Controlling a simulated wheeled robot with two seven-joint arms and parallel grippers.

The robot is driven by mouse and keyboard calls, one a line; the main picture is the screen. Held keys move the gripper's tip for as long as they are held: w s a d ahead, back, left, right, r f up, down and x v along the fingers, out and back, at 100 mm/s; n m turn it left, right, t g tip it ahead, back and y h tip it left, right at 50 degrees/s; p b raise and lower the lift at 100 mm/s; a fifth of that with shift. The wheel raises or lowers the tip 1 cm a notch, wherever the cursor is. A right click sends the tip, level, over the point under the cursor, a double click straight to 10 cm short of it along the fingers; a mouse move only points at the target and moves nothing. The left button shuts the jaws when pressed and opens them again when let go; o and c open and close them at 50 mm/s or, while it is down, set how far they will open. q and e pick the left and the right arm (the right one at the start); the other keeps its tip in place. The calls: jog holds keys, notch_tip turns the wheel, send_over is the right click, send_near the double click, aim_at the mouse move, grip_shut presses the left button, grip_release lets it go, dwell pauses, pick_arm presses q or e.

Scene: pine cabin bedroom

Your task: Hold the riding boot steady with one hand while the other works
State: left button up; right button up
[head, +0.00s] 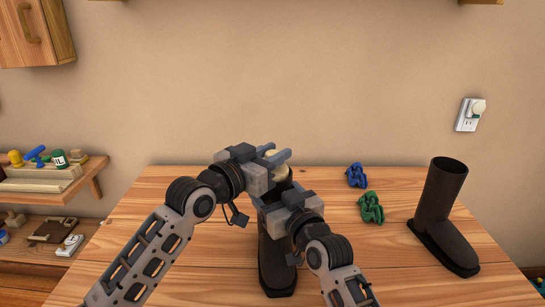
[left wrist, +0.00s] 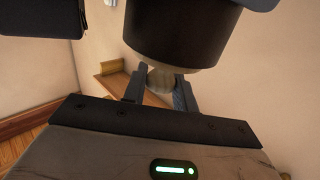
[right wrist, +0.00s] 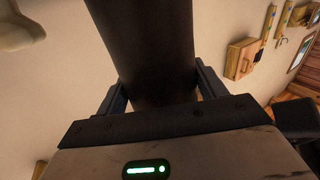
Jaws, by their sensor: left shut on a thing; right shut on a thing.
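A dark brown riding boot (head: 278,268) stands upright on the wooden table in front of me, its upper shaft partly hidden by my arms. My right gripper (head: 276,197) is shut around the boot shaft, which fills the jaws in the right wrist view (right wrist: 155,60). My left gripper (head: 280,157) is above it at the boot's top, shut on a pale cream knob (left wrist: 160,78). In the left wrist view the knob adjoins a pale rim at the end of the dark shaft (left wrist: 180,35). A second dark boot (head: 441,205) stands upright at the right, its top open.
A blue tangled piece (head: 357,175) and a green one (head: 371,208) lie on the table (head: 190,195) between the boots. A shelf (head: 50,190) with small bottles and blocks is at the left. The table's left part is clear.

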pick_arm(q)
jog(key=shift+r, duration=0.65)
pick_arm(e)
jog(key=shift+f, duration=0.25)
pick_arm(q)
jog(key=shift+r, duration=2)
pick_arm(e)
jog(key=o, duration=1.4)
jog(key=shift+o, duration=0.2)
jog(key=shift+r, duration=0.15)
